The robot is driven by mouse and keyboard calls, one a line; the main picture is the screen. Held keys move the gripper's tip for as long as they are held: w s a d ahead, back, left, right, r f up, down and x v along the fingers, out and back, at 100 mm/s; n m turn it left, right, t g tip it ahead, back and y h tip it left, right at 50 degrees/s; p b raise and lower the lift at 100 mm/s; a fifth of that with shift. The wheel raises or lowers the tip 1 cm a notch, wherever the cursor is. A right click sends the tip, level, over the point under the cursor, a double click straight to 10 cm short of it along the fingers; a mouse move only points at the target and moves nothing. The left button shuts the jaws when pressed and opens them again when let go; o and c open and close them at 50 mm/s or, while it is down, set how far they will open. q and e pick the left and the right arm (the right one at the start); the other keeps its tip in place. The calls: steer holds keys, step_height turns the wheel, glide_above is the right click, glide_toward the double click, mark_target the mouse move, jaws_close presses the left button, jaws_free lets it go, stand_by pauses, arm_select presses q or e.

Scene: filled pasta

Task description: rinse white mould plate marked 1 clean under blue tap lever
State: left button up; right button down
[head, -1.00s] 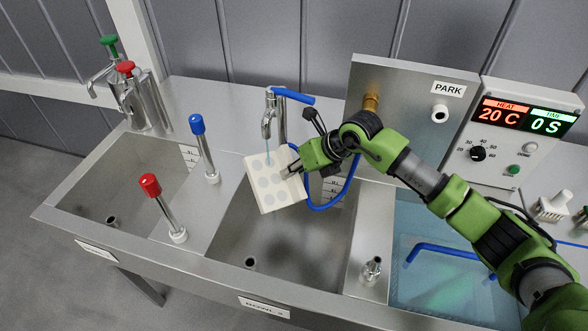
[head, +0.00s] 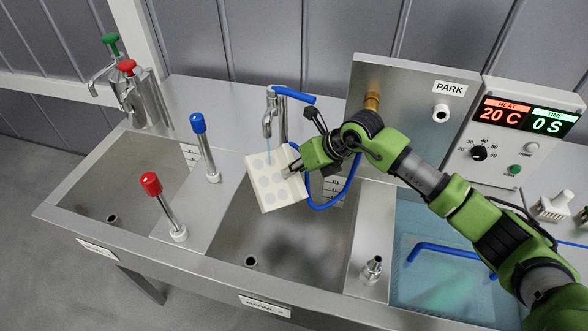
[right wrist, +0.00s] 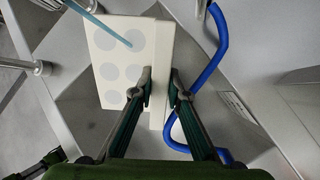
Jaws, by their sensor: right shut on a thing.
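The white mould plate (head: 273,184) is held tilted above the middle sink bowl, with several round grey cavities on its face. It also shows in the right wrist view (right wrist: 122,62); no number mark can be read on it. My right gripper (head: 290,172) is shut on the plate's right edge, and its fingers (right wrist: 160,92) pinch a raised strip there. The tap with the blue lever (head: 292,95) stands behind the plate. A thin bluish stream (head: 267,139) runs from its spout onto the plate's upper part.
A blue hose (head: 325,206) hangs close right of the plate. Blue-topped (head: 198,123) and red-topped (head: 151,184) posts stand to the left. A water-filled bath (head: 440,275) lies right, below the control box (head: 505,150). The middle bowl (head: 290,255) is free below the plate.

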steer(key=shift+w, duration=0.1)
stand_by(0.3)
steer(key=shift+w+b, duration=1.5)
steer(key=shift+w, duration=0.3)
steer(key=shift+w, duration=0.1)
steer(key=shift+r, duration=0.1)
stand_by(0.9)
steer(key=s+d+r+p, duration=0.2)
steer(key=s+d+p, duration=0.1)
steer(key=s+d, duration=0.5)
steer(key=shift+s+d+p, duration=0.25)
steer(key=shift+p, duration=0.1)
stand_by(0.6)
stand_by(1.1)
